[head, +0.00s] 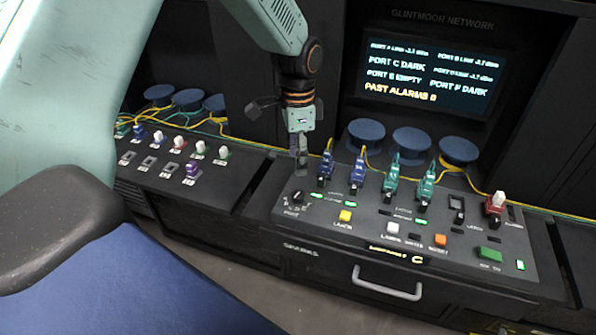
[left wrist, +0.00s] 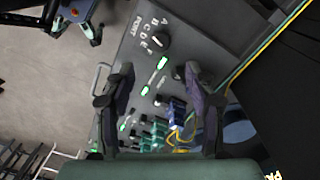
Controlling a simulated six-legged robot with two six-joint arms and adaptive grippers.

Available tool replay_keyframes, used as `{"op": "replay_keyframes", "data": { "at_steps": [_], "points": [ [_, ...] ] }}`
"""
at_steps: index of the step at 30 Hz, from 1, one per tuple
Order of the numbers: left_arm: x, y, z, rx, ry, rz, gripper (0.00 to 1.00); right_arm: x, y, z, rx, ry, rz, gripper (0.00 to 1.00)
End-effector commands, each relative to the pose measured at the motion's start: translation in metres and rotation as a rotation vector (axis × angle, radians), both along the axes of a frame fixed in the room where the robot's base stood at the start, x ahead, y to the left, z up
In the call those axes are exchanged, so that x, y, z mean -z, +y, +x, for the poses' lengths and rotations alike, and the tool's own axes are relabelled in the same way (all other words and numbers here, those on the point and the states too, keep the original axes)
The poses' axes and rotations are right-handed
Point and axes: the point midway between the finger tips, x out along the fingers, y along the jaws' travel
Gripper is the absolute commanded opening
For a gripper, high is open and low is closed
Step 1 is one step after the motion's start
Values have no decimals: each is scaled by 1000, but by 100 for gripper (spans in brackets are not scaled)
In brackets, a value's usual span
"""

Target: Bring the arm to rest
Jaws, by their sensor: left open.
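My left arm comes in from the top of the head view and hangs down over the left end of the splicing console (head: 330,240). Its gripper (head: 301,168) points down just behind and above the black port knob (head: 298,197). In the left wrist view the two fingers of my left gripper (left wrist: 160,88) stand well apart with nothing between them. The port knob (left wrist: 156,42) with its letters lies beyond the fingertips there. Whether the fingers touch the panel cannot be told. My right gripper is not seen.
Blue connectors (head: 326,165) and teal connectors (head: 392,175) stand upright close right of the gripper. A yellow fiber (head: 262,146) runs along the console's back. A screen (head: 432,75) is behind. A left panel (head: 160,175) holds several plugs. Floor (head: 240,262) shows in front.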

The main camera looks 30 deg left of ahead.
Motion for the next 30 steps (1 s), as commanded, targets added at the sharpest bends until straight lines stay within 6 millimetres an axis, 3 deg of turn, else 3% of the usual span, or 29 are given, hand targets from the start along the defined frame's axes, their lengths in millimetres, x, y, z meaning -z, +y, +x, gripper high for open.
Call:
{"op": "replay_keyframes", "data": {
  "at_steps": [7,30],
  "points": [
    [-16,0,0,0,0,0,55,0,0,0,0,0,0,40],
    [-16,0,-2,-1,1,-1,55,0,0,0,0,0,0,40]
  ]
}}
